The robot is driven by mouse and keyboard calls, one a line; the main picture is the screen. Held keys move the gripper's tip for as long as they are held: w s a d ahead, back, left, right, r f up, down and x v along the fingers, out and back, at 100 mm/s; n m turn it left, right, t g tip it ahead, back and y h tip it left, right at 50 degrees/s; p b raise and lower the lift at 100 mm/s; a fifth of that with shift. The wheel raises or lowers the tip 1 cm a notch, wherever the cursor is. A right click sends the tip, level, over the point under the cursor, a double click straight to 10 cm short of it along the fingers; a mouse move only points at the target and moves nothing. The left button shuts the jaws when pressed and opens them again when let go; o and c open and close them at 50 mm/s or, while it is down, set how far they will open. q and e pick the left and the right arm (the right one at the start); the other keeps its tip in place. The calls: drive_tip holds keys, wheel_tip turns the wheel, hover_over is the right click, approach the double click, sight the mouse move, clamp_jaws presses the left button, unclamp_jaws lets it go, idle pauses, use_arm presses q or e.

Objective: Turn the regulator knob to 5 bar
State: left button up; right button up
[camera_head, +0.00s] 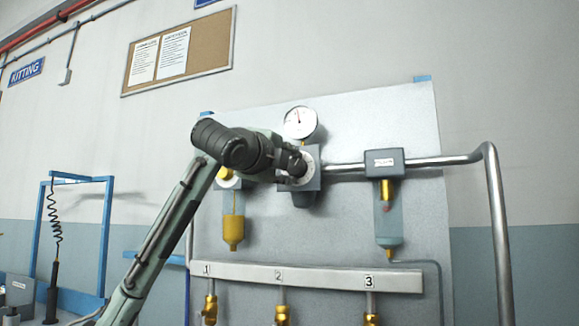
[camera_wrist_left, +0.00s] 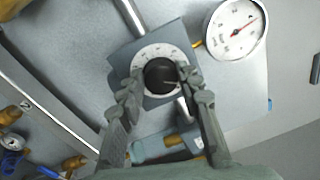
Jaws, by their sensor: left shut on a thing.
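The regulator knob (camera_wrist_left: 161,75) is round and black, set in a white scale ring on a grey regulator body (camera_wrist_left: 176,36). In the left wrist view my left gripper (camera_wrist_left: 158,84) has its two fingers on either side of the knob, shut on it. In the head view the gripper (camera_head: 296,168) reaches the regulator (camera_head: 305,196) from the left and hides the knob. The round white pressure gauge (camera_head: 300,122) sits just above the regulator; it also shows in the left wrist view (camera_wrist_left: 236,28) with a red needle. Its figures are too small to read. My right gripper is not in view.
A metal pipe (camera_head: 345,167) runs right from the regulator to a lubricator (camera_head: 388,215) with a clear bowl. A yellow-bowled filter (camera_head: 233,225) hangs at left. Below is a manifold bar (camera_head: 320,279) with brass valves numbered 1 to 3. A blue frame (camera_head: 104,230) stands far left.

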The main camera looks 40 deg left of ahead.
use_arm(q)
drive_tip(key=shift+f, duration=0.15)
drive_tip(key=o, duration=1.2)
drive_tip(key=shift+c, duration=0.2)
drive_tip(key=shift+s, duration=0.1)
drive_tip(key=v, duration=1.2)
